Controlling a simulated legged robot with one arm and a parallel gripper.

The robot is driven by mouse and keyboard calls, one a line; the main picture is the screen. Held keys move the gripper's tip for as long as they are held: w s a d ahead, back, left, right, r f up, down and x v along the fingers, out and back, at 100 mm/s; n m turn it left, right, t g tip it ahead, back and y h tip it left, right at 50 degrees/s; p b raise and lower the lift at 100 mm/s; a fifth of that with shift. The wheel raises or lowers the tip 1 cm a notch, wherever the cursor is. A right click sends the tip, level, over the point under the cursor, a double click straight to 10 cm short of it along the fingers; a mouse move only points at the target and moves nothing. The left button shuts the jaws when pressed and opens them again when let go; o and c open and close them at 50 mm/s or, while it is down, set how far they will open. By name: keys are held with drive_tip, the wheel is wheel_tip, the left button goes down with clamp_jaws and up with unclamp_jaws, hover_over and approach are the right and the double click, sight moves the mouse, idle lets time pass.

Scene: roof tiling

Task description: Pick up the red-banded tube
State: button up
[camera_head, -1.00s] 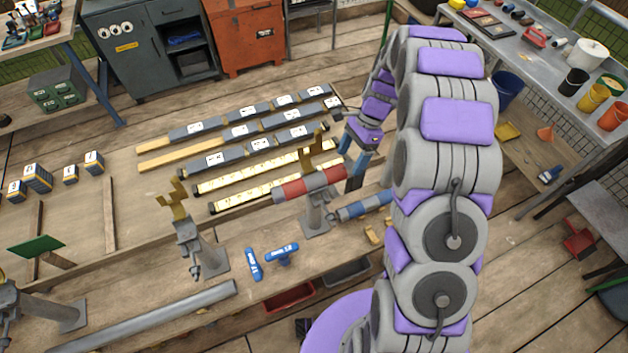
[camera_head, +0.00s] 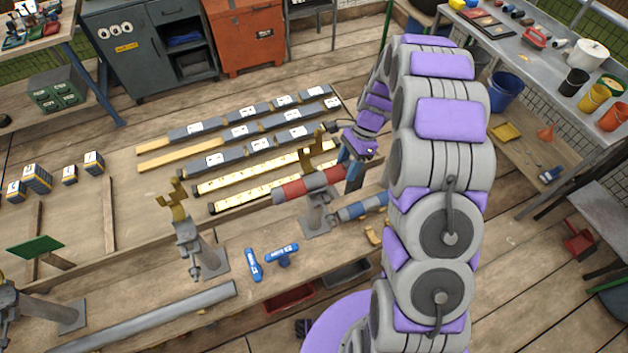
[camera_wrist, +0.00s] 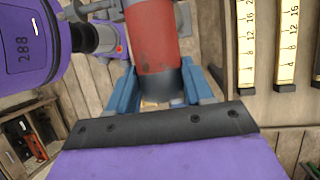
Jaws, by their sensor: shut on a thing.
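The red-banded tube (camera_head: 292,190) is grey with a wide red band. It lies roughly level in front of a stand with a yellow fork (camera_head: 318,150). My gripper (camera_head: 350,172) is at the tube's right end, partly hidden by my arm. In the wrist view the tube (camera_wrist: 154,42) runs between the blue fingers of my gripper (camera_wrist: 158,90), which are shut on its dark grey end. I cannot tell whether the tube still touches its stand.
A blue-banded tube (camera_head: 362,207) lies just below and right. Another forked stand (camera_head: 190,235) is to the left. Two blue T-shaped tools (camera_head: 281,255) lie on the bench front. Yellow measuring bars (camera_head: 265,175) lie behind the tube.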

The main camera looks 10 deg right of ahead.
drive_tip(key=c, duration=0.5)
drive_tip(key=shift+r, duration=0.1)
drive_tip(key=shift+r, duration=1.45)
drive_tip(key=shift+s+r, duration=0.2)
drive_tip(key=shift+r, duration=0.1)
drive_tip(key=s, duration=0.5)
drive_tip(key=s+r, duration=0.1)
drive_tip(key=s, duration=0.4)
drive_tip(key=s+a, duration=0.1)
drive_tip(key=s, duration=0.4)
drive_tip(key=shift+s+r, duration=0.15)
drive_tip(key=shift+s, duration=0.1)
